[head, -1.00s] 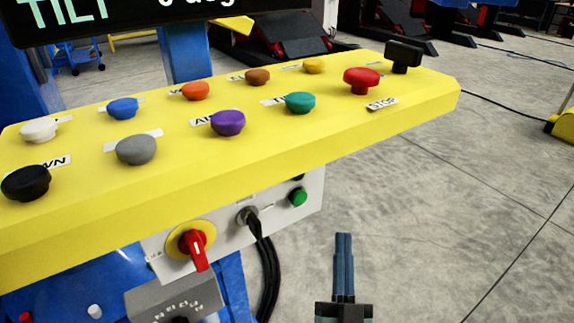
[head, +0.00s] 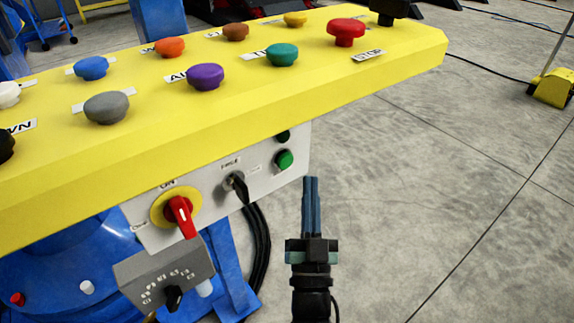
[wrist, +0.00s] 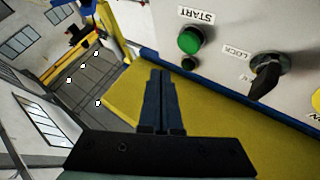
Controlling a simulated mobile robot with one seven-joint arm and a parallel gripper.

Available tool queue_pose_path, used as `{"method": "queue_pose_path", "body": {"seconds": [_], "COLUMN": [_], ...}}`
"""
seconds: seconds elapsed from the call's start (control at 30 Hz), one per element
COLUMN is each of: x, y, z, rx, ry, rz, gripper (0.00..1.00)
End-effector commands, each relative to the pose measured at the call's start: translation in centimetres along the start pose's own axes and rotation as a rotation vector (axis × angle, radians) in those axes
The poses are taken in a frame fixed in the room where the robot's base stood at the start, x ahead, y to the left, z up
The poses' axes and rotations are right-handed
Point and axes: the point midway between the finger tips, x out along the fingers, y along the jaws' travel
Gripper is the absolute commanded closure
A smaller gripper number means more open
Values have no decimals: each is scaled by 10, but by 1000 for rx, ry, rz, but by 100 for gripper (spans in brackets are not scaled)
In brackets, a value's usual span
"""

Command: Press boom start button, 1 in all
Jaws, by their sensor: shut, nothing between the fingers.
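The green button (head: 284,159) sits at the right end of the white panel under the yellow console. In the wrist view the green button (wrist: 190,39) stands beside a START label (wrist: 196,15). My gripper (head: 311,180) is shut and empty, its fingers pointing up in the head view, just right of and below the button. In the wrist view the fingertips (wrist: 160,72) are below and left of the green button, apart from it in the picture. I cannot tell the depth gap.
A black key switch (wrist: 266,75) with a LOCK label stands beside the button. The yellow console (head: 230,125) overhangs the panel and carries several coloured knobs. A red rotary switch (head: 180,215) and black cables (head: 260,240) are to the left. Open floor (head: 440,200) lies right.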

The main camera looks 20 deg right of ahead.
Motion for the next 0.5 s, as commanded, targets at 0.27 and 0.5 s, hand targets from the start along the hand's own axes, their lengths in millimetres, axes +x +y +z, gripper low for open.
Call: {"method": "queue_pose_path", "body": {"seconds": [0.27, 0.5], "x": [20, 25], "y": [-15, -19], "z": [17, 18], "rx": [0, -1], "ry": [0, -1], "rz": [-1, 0], "gripper": [100, 100]}}
